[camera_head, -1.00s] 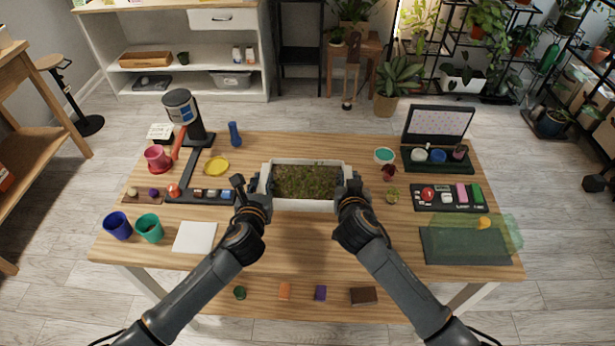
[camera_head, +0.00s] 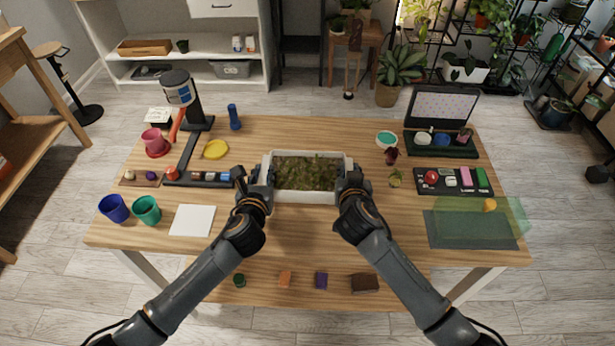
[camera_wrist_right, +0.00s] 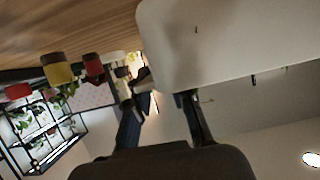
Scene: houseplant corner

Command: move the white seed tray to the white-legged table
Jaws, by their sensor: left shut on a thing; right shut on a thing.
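The white seed tray (camera_head: 305,197), filled with soil and small green sprouts, is between my two grippers over the middle of the wooden white-legged table (camera_head: 300,236). My left gripper (camera_head: 262,180) is shut on the tray's left end. My right gripper (camera_head: 350,183) is shut on its right end. The tray looks about level; whether its underside touches the tabletop I cannot tell. In the right wrist view the pale tray wall (camera_wrist_right: 235,40) fills the upper right, with my right gripper's fingers (camera_wrist_right: 163,110) at its edge. The fingertips are partly hidden.
Left of the tray are a yellow dish (camera_head: 215,149), blue cup (camera_head: 114,208), green cup (camera_head: 146,210) and white pad (camera_head: 192,220).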

